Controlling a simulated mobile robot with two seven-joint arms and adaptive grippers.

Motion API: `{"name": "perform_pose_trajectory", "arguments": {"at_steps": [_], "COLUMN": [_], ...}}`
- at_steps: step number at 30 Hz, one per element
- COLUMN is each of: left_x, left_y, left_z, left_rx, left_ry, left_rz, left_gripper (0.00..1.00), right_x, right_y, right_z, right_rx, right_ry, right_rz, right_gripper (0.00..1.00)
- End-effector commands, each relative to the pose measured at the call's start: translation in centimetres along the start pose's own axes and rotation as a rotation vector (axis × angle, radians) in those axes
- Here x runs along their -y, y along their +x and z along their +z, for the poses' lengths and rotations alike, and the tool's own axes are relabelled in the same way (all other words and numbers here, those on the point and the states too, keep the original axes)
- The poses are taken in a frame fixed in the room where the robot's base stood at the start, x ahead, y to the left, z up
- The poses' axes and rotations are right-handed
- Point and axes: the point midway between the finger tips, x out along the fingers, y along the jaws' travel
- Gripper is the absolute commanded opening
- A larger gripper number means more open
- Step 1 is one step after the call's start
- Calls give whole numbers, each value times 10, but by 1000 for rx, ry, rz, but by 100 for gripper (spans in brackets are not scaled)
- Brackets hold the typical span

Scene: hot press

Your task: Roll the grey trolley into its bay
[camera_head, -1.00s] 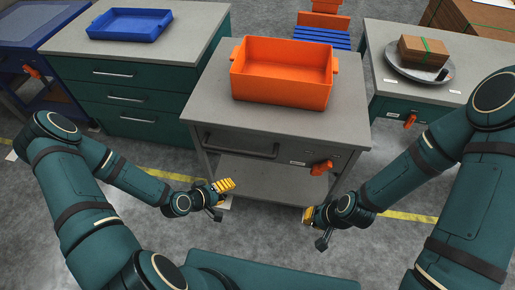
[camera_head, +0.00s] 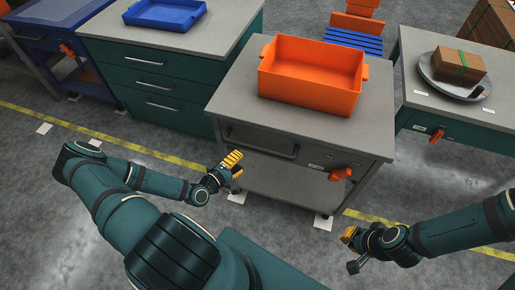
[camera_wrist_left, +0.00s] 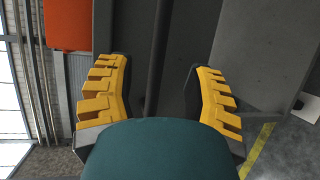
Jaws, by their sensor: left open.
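The grey trolley (camera_head: 226,97) stands between a green cabinet and a side table, with an orange tray (camera_head: 310,82) on its top. It has a dark bar handle (camera_head: 260,150) on its front and an orange lever (camera_head: 340,174) at the front right. A lower shelf (camera_head: 290,182) shows under it. My left gripper (camera_head: 236,160) is open and empty, just in front of the trolley, below the handle's left end. In the left wrist view its yellow fingers (camera_wrist_left: 165,95) are spread before dark and grey surfaces. My right gripper (camera_head: 350,245) is at the lower right, apart from the trolley; its finger gap is unclear.
The green drawer cabinet (camera_head: 160,83) with a blue tray (camera_head: 165,14) is close on the left. The side table (camera_head: 408,72) on the right holds a plate (camera_head: 428,76) with a brown block. A yellow floor line (camera_head: 100,138) runs across; white floor plates (camera_head: 323,222) lie near the trolley.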

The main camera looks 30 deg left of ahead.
Motion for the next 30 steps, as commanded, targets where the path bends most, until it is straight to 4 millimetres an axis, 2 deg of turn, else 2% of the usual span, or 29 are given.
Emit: {"name": "perform_pose_trajectory", "arguments": {"at_steps": [3, 9, 15, 21, 28, 29, 30], "left_x": [0, 1, 1, 0, 0, 0, 0], "left_y": [25, 63, 88, 98, 98, 98, 98], "left_z": [1, 1, 1, 0, 0, 0, 0], "left_rx": [2, 3, 2, 0, 0, 0, 0], "left_ry": [0, 0, 0, 0, 0, 0, 0], "left_rz": [2, 0, -1, -1, -1, -2, -2], "left_gripper": [52, 52, 52, 52, 52, 55, 41], "right_x": [0, -1, -1, -1, -1, -1, -1], "right_y": [1, 2, 3, 3, 3, 3, 3], "right_z": [0, 1, 2, 2, 2, 2, 2], "right_rx": [1, 2, 3, 4, 4, 4, 4], "right_ry": [0, 0, -1, -1, -1, -1, -1], "right_rz": [0, 0, 0, 0, 0, 0, 0], "right_gripper": [0, 0, 0, 0, 0, 0, 0]}}
